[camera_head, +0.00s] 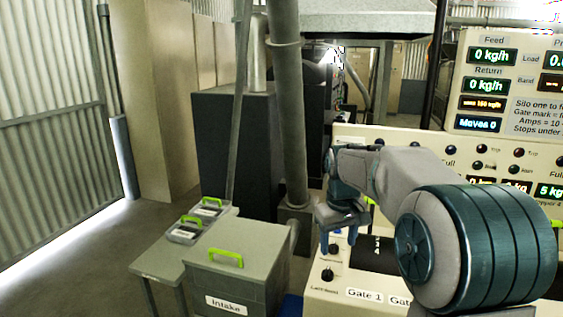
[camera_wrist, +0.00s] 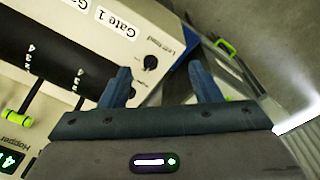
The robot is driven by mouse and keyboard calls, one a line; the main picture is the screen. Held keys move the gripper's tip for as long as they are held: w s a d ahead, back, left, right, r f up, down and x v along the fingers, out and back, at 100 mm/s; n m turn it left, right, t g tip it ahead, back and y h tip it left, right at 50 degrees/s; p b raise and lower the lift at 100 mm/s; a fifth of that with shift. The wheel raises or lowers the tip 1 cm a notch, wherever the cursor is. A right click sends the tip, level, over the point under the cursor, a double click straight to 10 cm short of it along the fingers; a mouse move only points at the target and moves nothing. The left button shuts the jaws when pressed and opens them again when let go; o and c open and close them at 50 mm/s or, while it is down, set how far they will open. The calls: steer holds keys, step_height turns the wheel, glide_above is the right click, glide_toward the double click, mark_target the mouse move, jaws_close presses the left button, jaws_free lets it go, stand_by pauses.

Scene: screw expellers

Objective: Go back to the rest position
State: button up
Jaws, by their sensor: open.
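My gripper (camera_head: 340,222) hangs at the end of my arm, near the left front corner of the cream control panel (camera_head: 343,293). In the wrist view its two fingers (camera_wrist: 161,88) are apart with nothing between them. The panel also shows in the wrist view (camera_wrist: 60,40), with the label Gate 1, numbered slots and a black knob (camera_wrist: 151,63). In the head view my arm covers part of the panel and its indicators.
A grey bin labelled Intake (camera_head: 262,262) with a green handle stands left of the panel. Behind it a grey table (camera_head: 160,262) bears small green-handled boxes (camera_head: 202,216). A vertical pipe (camera_head: 288,110) rises behind my gripper. Open floor lies at left. A display board (camera_head: 480,135) stands at right.

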steer(key=s+f+m+t, duration=0.1)
steer(key=s+f+m, duration=0.1)
steer(key=s, duration=1.1)
steer(key=s+f+m+t, duration=0.1)
steer(key=s+f+m, duration=0.1)
steer(key=s, duration=1.1)
steer(key=shift+d+f, duration=0.25)
steer(key=shift+d, duration=0.05)
steer(key=shift+s, duration=0.1)
